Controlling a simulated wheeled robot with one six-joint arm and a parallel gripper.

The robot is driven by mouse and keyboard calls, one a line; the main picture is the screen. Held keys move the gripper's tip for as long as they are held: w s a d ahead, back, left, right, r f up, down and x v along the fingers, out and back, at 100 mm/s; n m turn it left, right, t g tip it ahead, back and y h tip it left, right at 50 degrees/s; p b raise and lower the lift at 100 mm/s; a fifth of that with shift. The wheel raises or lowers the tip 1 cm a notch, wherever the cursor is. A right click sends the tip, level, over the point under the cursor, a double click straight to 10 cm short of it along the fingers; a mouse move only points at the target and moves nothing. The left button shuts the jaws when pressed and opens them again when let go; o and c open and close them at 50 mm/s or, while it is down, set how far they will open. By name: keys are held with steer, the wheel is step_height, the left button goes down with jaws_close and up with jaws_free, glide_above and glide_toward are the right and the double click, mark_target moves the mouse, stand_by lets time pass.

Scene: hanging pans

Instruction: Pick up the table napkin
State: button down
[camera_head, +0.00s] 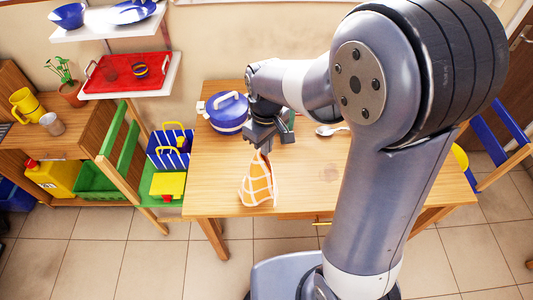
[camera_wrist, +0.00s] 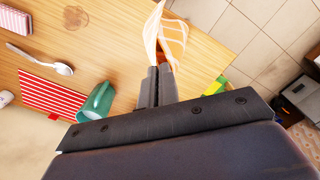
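The table napkin (camera_head: 258,184) is orange with white lines. In the head view it hangs bunched from my gripper (camera_head: 263,147), above the front part of the wooden table (camera_head: 310,182). In the wrist view the napkin (camera_wrist: 166,38) sticks out beyond the fingertips of my gripper (camera_wrist: 158,72). The two fingers are close together with the napkin's end pinched between them. Whether the napkin's lower edge touches the table is hard to tell.
A blue pot (camera_head: 227,112) with a lid and a spoon (camera_head: 331,130) are on the table. The wrist view shows a green mug (camera_wrist: 97,102), a red striped cloth (camera_wrist: 52,95) and a pink folded cloth (camera_wrist: 13,17).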

step_height(320, 180, up, 9)
steer(key=shift+r, duration=0.15)
